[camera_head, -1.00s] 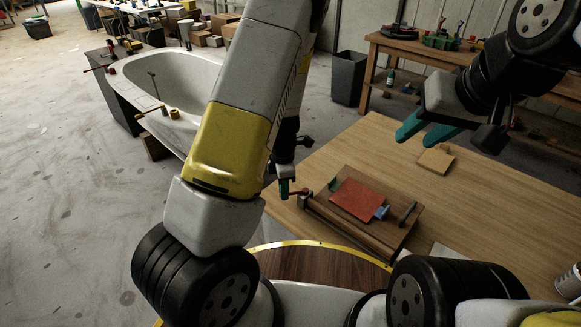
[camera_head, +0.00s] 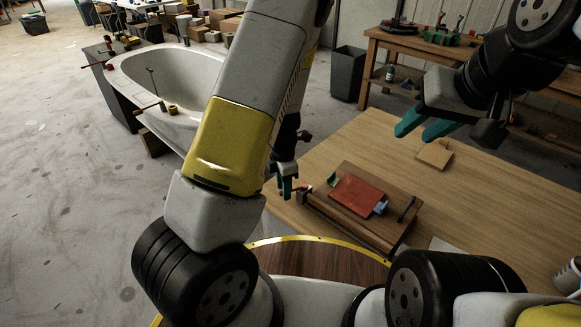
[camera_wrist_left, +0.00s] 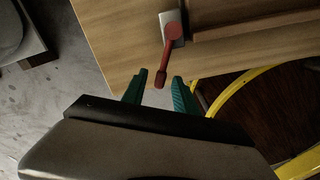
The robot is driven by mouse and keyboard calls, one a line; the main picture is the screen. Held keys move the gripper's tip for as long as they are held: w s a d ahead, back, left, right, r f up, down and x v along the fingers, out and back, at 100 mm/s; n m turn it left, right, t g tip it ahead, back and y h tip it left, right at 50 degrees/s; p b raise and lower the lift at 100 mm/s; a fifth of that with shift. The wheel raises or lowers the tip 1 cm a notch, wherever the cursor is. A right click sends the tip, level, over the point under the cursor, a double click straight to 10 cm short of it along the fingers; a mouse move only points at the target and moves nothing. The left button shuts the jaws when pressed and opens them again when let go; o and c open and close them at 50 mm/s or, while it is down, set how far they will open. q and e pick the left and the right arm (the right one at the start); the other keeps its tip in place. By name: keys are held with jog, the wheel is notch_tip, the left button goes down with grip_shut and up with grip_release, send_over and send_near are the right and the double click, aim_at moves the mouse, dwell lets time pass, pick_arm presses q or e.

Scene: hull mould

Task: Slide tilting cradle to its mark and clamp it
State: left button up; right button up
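The tilting cradle, a brown wooden board with a red plate (camera_head: 357,195), green and blue blocks and a dark bar handle, sits on a wooden base (camera_head: 345,218) at the table's near left. A red lever (camera_wrist_left: 171,48) on a pale metal bracket stands at the base's end. My left gripper (camera_head: 286,188) is beside that end; in the wrist view its teal fingers (camera_wrist_left: 161,84) are open on either side of the lever's knob, with gaps visible. My right gripper (camera_head: 414,137) is open and empty, raised over the table's far side. I cannot make out the mark.
The wooden table (camera_head: 480,200) is mostly clear, with a small wooden block (camera_head: 434,154) and a can at the right edge. A yellow-rimmed round brown surface (camera_head: 315,262) lies close in front. A white tub (camera_head: 180,75), bin (camera_head: 348,73) and workbench stand behind.

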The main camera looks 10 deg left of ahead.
pick_arm(q)
jog(key=shift+r, duration=3.85)
jog(key=shift+r, duration=0.15)
jog(key=s+d+r+m+t+h, duration=0.1)
jog(key=s+r+m+h, duration=0.15)
jog(key=r+m, duration=0.45)
jog(key=s+d+r+m+t+h, duration=0.1)
jog(key=s+r+m+h, duration=0.1)
jog(key=s+r+m, duration=0.45)
jog(key=s+a+r+m+t+y, duration=0.1)
jog(key=s+a+r+m+t, duration=0.1)
jog(key=s+r+m, duration=0.2)
jog(key=s+a+r+m+t+y, duration=0.1)
jog(key=s+a+r+m+t, duration=0.1)
jog(key=r+m, duration=0.5)
jog(key=v, duration=0.3)
jog(key=shift+s+d, duration=0.15)
